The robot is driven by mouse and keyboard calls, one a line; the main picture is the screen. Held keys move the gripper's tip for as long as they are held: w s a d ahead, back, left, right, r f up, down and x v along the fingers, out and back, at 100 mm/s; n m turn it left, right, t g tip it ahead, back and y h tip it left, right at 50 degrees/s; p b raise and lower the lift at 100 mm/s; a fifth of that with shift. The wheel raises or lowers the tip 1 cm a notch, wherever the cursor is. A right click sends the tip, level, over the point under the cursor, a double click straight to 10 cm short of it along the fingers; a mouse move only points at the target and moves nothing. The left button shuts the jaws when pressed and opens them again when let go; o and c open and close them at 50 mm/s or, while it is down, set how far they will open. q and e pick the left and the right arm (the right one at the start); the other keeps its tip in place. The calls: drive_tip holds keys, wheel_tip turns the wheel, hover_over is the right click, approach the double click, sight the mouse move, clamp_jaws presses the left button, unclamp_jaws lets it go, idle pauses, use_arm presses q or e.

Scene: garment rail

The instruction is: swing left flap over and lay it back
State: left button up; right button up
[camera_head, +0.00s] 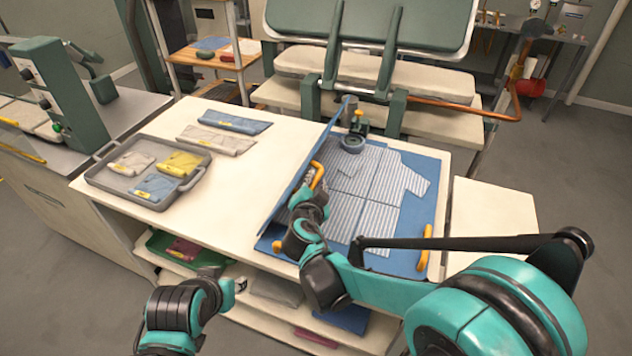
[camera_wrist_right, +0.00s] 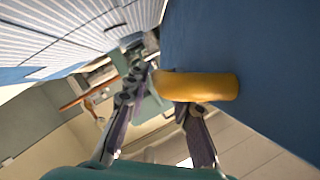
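The blue folding board (camera_head: 432,200) lies on the white table with a blue-and-white striped shirt (camera_head: 372,190) spread on it. Its left flap (camera_head: 308,165) stands steeply tilted up, showing as a narrow blue panel. An orange handle (camera_head: 317,176) is on the flap; it also shows in the right wrist view (camera_wrist_right: 210,86). My right gripper (camera_head: 308,192) is at this handle. In the wrist view its fingers (camera_wrist_right: 160,88) are apart, with the handle's end between or just in front of them. My left gripper (camera_head: 238,284) is low before the table's front edge; its fingers are unclear.
A grey tray (camera_head: 108,184) with folded garments stands at the table's left. Two folded garments (camera_head: 217,138) lie behind it. The table between tray and flap is clear. A second orange handle (camera_head: 424,248) is on the board's right. A press (camera_head: 375,70) stands behind.

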drive_tip(key=shift+x, duration=1)
clamp_jaws()
drive_tip(key=shift+r, duration=0.2)
